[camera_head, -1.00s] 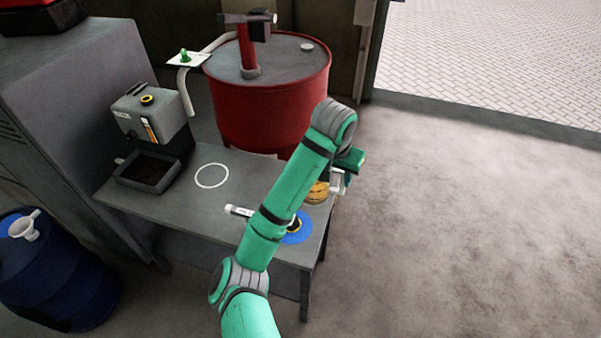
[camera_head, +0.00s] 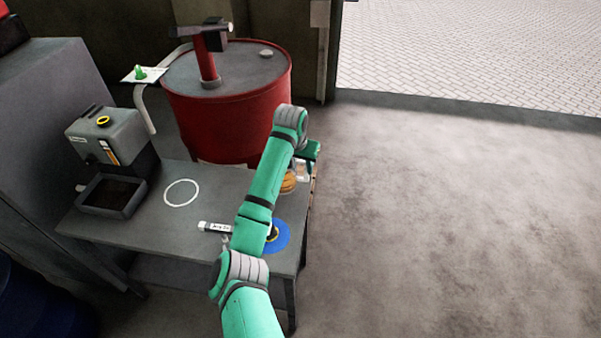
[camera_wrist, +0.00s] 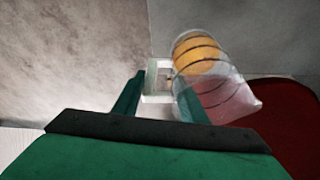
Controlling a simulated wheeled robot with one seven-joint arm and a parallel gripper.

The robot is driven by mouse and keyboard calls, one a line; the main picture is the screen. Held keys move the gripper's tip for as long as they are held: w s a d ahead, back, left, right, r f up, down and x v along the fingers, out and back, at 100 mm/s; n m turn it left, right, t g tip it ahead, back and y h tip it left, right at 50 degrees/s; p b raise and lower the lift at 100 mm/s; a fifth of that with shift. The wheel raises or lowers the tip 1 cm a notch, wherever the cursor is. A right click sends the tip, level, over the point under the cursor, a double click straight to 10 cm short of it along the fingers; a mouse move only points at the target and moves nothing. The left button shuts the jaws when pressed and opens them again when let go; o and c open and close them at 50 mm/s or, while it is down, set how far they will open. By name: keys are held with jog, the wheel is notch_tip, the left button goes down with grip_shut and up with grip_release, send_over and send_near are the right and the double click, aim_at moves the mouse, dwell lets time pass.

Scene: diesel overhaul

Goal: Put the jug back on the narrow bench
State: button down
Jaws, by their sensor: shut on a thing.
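The jug is clear with ribbed rings and amber contents (camera_wrist: 197,55). In the head view, its amber part (camera_head: 288,182) shows just past my forearm, near the far right corner of the grey bench (camera_head: 150,225). My gripper (camera_wrist: 157,84) is shut on the jug's pale square handle, with the jug's body to the right of the fingers in the wrist view. In the head view my gripper (camera_head: 308,155) is partly hidden behind my wrist. Whether the jug touches the bench I cannot tell.
The bench carries a white ring mark (camera_head: 181,193), a blue disc (camera_head: 283,243), a white-labelled tool (camera_head: 214,227) and a grey machine with a tray (camera_head: 110,197). A red drum (camera_head: 230,110) stands behind. Open concrete floor (camera_head: 430,220) lies to the right.

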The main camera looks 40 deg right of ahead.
aim_at(301, 178)
jog(key=shift+w+d+f, duration=0.3)
jog(key=shift+w+f, duration=0.15)
jog(key=shift+f, duration=1.7)
jog(key=c, duration=1.1)
grip_release()
jog(key=shift+f, duration=0.15)
jog(key=v, duration=1.2)
